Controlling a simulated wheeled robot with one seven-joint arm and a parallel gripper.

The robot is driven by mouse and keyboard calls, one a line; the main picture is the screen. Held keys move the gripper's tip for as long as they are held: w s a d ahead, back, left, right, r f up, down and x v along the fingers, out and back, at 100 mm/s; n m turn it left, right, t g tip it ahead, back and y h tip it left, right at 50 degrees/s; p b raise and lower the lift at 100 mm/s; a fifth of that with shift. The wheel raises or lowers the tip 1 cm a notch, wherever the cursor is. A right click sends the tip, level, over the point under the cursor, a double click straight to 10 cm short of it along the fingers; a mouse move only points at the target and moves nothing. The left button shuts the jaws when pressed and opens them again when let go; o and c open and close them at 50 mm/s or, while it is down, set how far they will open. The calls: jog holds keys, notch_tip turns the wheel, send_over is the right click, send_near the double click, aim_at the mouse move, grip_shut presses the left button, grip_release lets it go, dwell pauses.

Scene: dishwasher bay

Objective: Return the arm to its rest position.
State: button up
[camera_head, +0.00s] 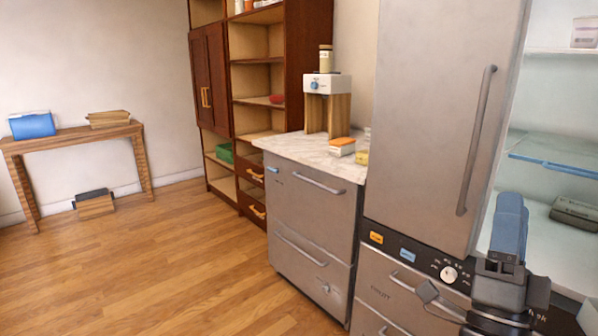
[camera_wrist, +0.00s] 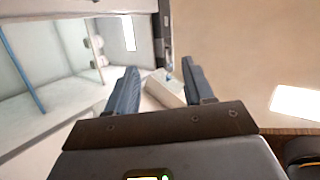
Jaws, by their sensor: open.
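My gripper (camera_head: 511,208) is at the lower right of the head view, its blue-grey fingers pointing up. It is in front of the open, lit fridge interior, just right of the tall steel door. In the wrist view, the two fingers (camera_wrist: 159,66) stand apart with nothing held between them. A pale box-like thing (camera_wrist: 165,88) shows beyond the gap; I cannot tell what it is. My arm's lower links are partly cut off by the head view's edge.
The steel door (camera_head: 430,120) with its long handle stands close left of my gripper. Fridge shelves (camera_head: 560,155) hold a dark box (camera_head: 575,213). A steel drawer unit (camera_head: 310,225) with a marble top is further left.

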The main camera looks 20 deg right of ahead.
jog(key=s+a+f+n+t+y, duration=0.1)
jog(key=s+a+f+n+y, duration=0.45)
jog(key=f+n+y, duration=0.3)
jog(key=s+a+f+n+t+y, duration=0.1)
jog(key=s+a+f+n+y, duration=0.5)
jog(key=n+y, duration=0.25)
jog(key=s+a+f+n+g+y, duration=0.2)
jog(key=s+f+g, duration=0.1)
jog(key=s, duration=0.4)
jog(key=s+a+f+n+g+y, duration=0.1)
jog(key=s+a+f+n+g, duration=0.1)
jog(key=s, duration=0.6)
jog(key=shift+a+f+n+g+y, duration=0.35)
jog(key=shift+f+n+g, duration=0.45)
jog(key=shift+g, duration=0.3)
